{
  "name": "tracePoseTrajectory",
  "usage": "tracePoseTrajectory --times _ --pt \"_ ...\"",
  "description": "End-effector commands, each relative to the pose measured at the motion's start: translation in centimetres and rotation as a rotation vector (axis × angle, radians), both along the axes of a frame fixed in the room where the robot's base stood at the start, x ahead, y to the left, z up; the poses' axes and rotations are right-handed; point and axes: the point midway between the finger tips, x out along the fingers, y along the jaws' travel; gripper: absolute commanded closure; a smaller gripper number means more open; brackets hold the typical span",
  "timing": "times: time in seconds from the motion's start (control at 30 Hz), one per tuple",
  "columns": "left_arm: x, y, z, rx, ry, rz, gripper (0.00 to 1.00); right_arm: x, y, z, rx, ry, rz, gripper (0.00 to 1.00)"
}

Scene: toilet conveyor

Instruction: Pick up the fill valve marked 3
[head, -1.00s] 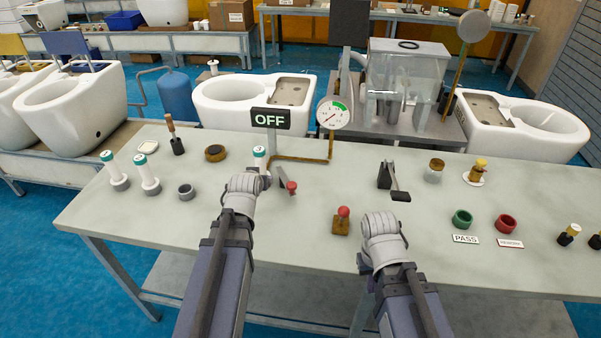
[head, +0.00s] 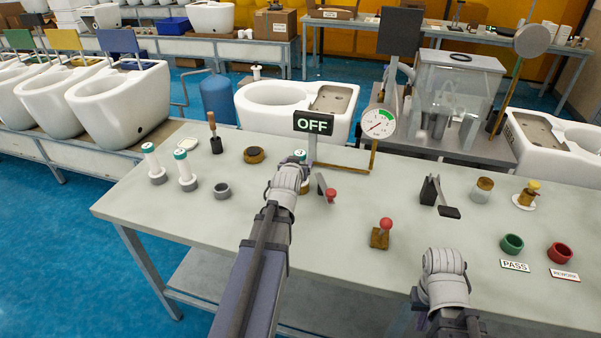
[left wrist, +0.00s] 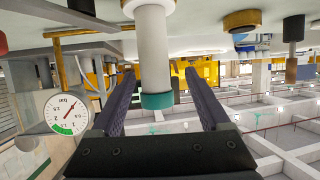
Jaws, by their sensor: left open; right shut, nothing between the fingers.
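Three white fill valves with teal caps stand upright on the table: two at the left, the outer one (head: 153,164) and the inner one (head: 185,170), and a third (head: 300,156) by my left gripper. The cap numbers are too small to read surely. My left gripper (head: 288,176) is open at the third valve. In the left wrist view, that valve's white body and teal cap (left wrist: 157,100) lie between the two spread fingers (left wrist: 158,95), with gaps on both sides. In the head view my left arm hides its lower part. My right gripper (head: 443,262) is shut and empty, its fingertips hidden.
A grey ring (head: 222,190) and a brown ring (head: 254,155) lie to the left. The table's front left is clear.

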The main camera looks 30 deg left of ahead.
Motion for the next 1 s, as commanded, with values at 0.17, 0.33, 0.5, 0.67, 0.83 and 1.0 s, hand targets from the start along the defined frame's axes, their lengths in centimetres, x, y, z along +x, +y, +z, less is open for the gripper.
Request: tracePoseTrajectory --times 0.17,0.33,0.5,0.67,0.83,1.0 --pt "1.9 0.3 -1.1 0.001 0.000 -0.001 0.21 0.0 0.0 -1.1 0.000 0.000 0.000 1.00" --pt "4.1 1.0 -2.1 0.000 0.001 0.000 0.21 0.0 0.0 -2.1 0.000 0.000 0.000 1.00" --pt "4.5 1.2 -2.1 0.000 0.001 0.000 0.21 0.0 0.0 -2.1 0.000 0.000 0.000 1.00" --pt "4.4 1.2 -2.1 0.000 0.001 0.000 0.25 0.0 0.0 -2.1 0.000 0.000 0.000 1.00" --pt "4.4 1.2 -2.1 0.000 0.001 0.000 0.44 0.0 0.0 -2.1 0.000 0.000 0.000 1.00" --pt "4.4 1.2 -2.1 0.000 0.001 0.000 0.63 0.0 0.0 -2.1 0.000 0.000 0.000 1.00"
